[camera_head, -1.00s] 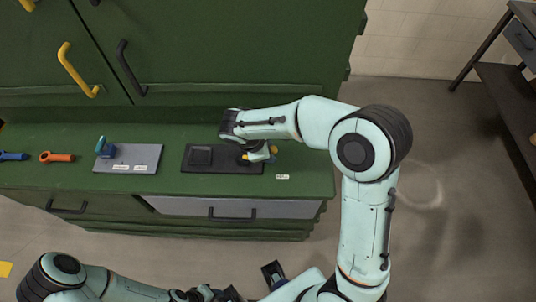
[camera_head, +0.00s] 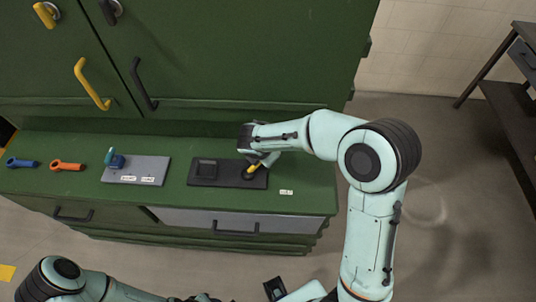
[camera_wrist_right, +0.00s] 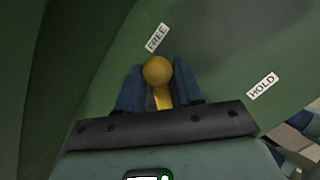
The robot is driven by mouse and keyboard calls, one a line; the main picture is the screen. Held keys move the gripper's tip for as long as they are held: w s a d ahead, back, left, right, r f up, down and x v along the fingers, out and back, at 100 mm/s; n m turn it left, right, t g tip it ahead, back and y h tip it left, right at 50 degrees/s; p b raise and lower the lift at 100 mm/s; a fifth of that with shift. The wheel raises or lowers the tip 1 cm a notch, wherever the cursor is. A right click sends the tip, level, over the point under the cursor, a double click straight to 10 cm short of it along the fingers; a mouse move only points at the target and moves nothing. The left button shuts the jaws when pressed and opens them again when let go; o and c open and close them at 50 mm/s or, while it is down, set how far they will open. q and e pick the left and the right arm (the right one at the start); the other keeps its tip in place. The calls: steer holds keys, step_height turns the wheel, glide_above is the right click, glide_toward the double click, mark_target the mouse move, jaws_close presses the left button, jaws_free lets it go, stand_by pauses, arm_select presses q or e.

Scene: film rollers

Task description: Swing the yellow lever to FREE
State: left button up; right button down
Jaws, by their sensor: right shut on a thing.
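The yellow lever (camera_head: 251,170) is on the right part of a black base plate (camera_head: 228,181) on the green bench, partly hidden by my right arm. My right gripper (camera_wrist_right: 158,88) is shut on the lever, with its blue fingers either side of the round yellow knob (camera_wrist_right: 157,70). In the right wrist view the FREE label (camera_wrist_right: 157,38) is just beyond the knob, close to it. The HOLD label (camera_wrist_right: 262,86) is farther off to the right. My left arm runs along the bottom of the head view; its gripper is not clearly seen.
A grey plate (camera_head: 137,170) with a blue and teal handle (camera_head: 113,158) lies left of the black plate. Green cabinet doors (camera_head: 230,50) rise behind. A small white label (camera_head: 286,192) is at bench right.

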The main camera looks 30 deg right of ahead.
steer(key=shift+w, duration=0.1)
stand_by(0.3)
steer(key=c, duration=1.1)
jaws_free()
arm_select(q)
steer(key=shift+w+r+p, duration=0.5)
steer(key=shift+r+p, duration=0.15)
steer(key=shift+r, duration=0.15)
arm_select(e)
steer(key=v, duration=1.3)
steer(key=shift+r, duration=0.2)
